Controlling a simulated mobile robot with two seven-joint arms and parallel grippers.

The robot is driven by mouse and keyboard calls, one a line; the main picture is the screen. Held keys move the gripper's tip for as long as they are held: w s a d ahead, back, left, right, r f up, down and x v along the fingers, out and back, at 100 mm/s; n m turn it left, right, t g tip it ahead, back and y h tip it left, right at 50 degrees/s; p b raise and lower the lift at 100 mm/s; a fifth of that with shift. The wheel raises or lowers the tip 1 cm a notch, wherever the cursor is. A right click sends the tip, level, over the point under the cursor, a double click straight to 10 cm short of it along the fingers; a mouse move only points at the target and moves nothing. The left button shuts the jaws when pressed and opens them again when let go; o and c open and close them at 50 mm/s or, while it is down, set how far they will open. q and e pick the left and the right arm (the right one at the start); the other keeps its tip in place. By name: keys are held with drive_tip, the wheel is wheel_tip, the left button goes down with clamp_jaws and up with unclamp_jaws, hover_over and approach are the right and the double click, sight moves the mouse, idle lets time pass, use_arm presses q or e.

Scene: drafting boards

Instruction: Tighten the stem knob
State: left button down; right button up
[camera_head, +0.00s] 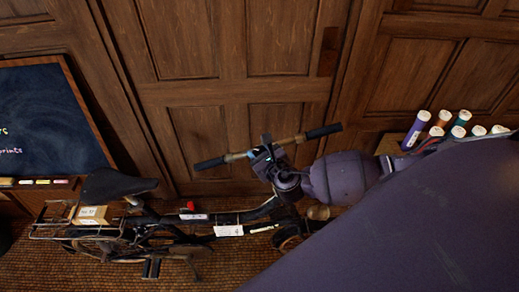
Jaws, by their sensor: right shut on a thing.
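A dark bicycle (172,222) stands along the wooden wall with its rear end to the left. Its handlebar (240,156) has a tan middle and dark grips and lies tilted, with its right end higher in the picture. My right arm comes in from the right, and my right gripper (264,153) is at the middle of the handlebar, over the stem. It is shut on the stem knob, which the jaws and wrist hide almost wholly. My left gripper is not in view.
A chalkboard (42,118) stands at the left with chalks on its ledge. A box (90,213) sits on the rear rack behind the saddle (117,184). Rolled tubes (416,130) stand in a holder at the right. Wooden panelling (205,55) closes off the back.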

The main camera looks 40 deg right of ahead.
drive_tip(key=m+h, duration=0.2)
drive_tip(key=h, duration=0.2)
drive_tip(key=m+h, duration=0.3)
drive_tip(key=h, duration=0.1)
drive_tip(key=shift+w+a+g, duration=0.1)
drive_tip(key=shift+g, duration=0.3)
drive_tip(key=m+g+h, duration=0.2)
drive_tip(key=h, duration=0.1)
drive_tip(key=m+g+h, duration=0.2)
drive_tip(key=m+h, duration=0.1)
drive_tip(key=shift+r, duration=0.1)
drive_tip(key=shift+m+g+h, duration=0.3)
drive_tip(key=shift+g+h, duration=0.1)
drive_tip(key=shift+h, duration=0.1)
drive_tip(key=o, duration=0.9)
drive_tip(key=shift+o, duration=0.2)
drive_tip(key=b+v, duration=0.1)
drive_tip(key=v, duration=0.9)
drive_tip(key=shift+s+a, duration=0.25)
drive_tip(key=shift+a, duration=0.05)
